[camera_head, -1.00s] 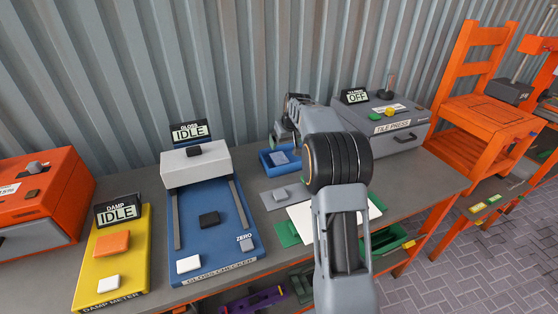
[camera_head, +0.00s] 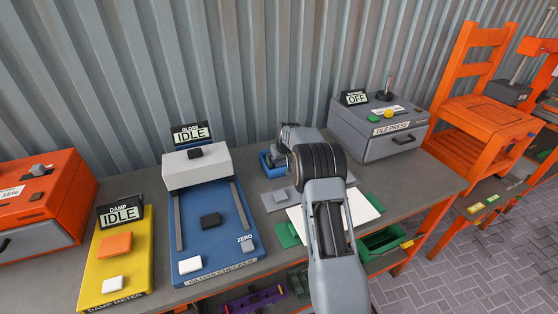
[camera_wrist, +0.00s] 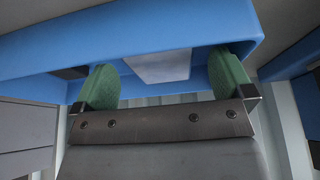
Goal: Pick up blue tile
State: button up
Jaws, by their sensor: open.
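A blue tray (camera_head: 266,162) sits on the bench behind my arm, which hides most of it in the head view. In the wrist view the tray's blue wall (camera_wrist: 190,25) spans the top of the picture. A pale grey-blue flat piece (camera_wrist: 158,66), which looks like the tile, shows inside the tray between the fingers. My gripper (camera_wrist: 165,64) is open, with its two green fingers wide apart, one on each side of this piece. I see no finger contact with it. In the head view the fingers are hidden behind my wrist.
The blue gloss checker (camera_head: 215,220) and yellow damp meter (camera_head: 120,255) stand to the left. The grey tile press (camera_head: 385,130) stands to the right. A grey plate with a block (camera_head: 279,197) and a white sheet (camera_head: 362,208) lie in front of the tray.

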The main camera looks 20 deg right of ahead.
jog(key=shift+w+f, duration=0.15)
jog(key=shift+f, duration=0.2)
jog(key=c, duration=1)
